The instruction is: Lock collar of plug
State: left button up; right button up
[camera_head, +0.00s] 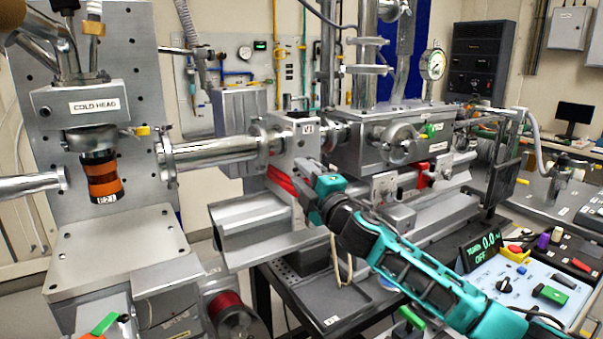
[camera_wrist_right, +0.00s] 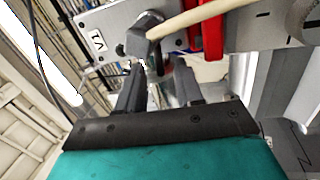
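A dark plug (camera_wrist_right: 143,36) with a cream cable (camera_wrist_right: 200,17) shows in the right wrist view, against the grey plate marked V1 (camera_wrist_right: 98,42). My right gripper (camera_wrist_right: 160,76) is just below it with its two fingers spread apart. The plug's lower end lies near the gap between the fingertips; I cannot tell whether they touch it, and its collar is not clear. In the head view my right gripper (camera_head: 309,196) is at the V1 block (camera_head: 300,138), where the arm hides the plug. My left gripper is not in view.
A red part (camera_head: 284,181) sits beside the gripper under the V1 block. A steel pipe (camera_head: 213,152) runs left from the block. The cold head (camera_head: 94,103) stands at left. A control panel (camera_head: 535,290) with several knobs is at lower right.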

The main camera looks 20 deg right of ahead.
jog(key=shift+w, duration=0.3)
jog(key=shift+c, duration=0.3)
grip_shut()
